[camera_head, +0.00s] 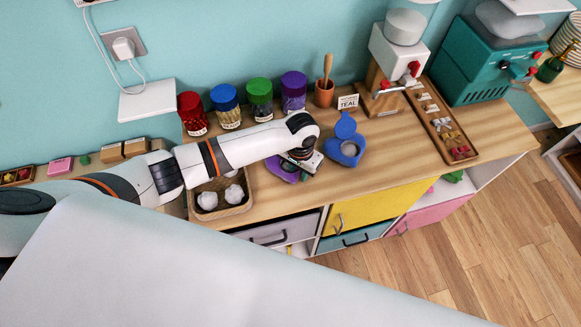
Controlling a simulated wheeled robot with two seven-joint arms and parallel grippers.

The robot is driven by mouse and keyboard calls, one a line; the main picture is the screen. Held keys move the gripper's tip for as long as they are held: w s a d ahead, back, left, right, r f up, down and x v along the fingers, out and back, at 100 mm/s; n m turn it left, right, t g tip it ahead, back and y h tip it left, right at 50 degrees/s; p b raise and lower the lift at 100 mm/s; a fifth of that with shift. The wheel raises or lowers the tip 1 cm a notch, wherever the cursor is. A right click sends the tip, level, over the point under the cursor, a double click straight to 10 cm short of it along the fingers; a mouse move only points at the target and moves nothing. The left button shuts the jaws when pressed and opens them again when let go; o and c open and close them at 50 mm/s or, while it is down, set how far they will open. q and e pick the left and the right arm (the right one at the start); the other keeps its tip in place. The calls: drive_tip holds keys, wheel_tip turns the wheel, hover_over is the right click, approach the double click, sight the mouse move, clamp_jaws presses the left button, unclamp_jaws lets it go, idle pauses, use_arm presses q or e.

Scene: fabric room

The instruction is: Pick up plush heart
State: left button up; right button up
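My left arm reaches in from the left over the wooden counter, and its gripper (302,163) points down at the counter. A purple object (279,170) is partly hidden under the gripper; I cannot tell its full shape or whether the fingers touch it. Just right of the gripper lies a blue heart-shaped object (339,155) with a round grey middle and a raised blue part behind it. I cannot tell which of the two is the plush heart. The fingers are too small and covered to show open or shut. My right gripper is out of view.
A wooden tray (246,205) with white lumps lies below my forearm. Jars, including a purple-lidded one (293,92), line the wall. A white machine (397,50), a long divided tray (462,158) and a teal machine (482,65) stand right. Counter right of the blue object is clear.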

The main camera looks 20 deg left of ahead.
use_arm(q)
clamp_jaws()
drive_tip(key=shift+r, duration=0.15)
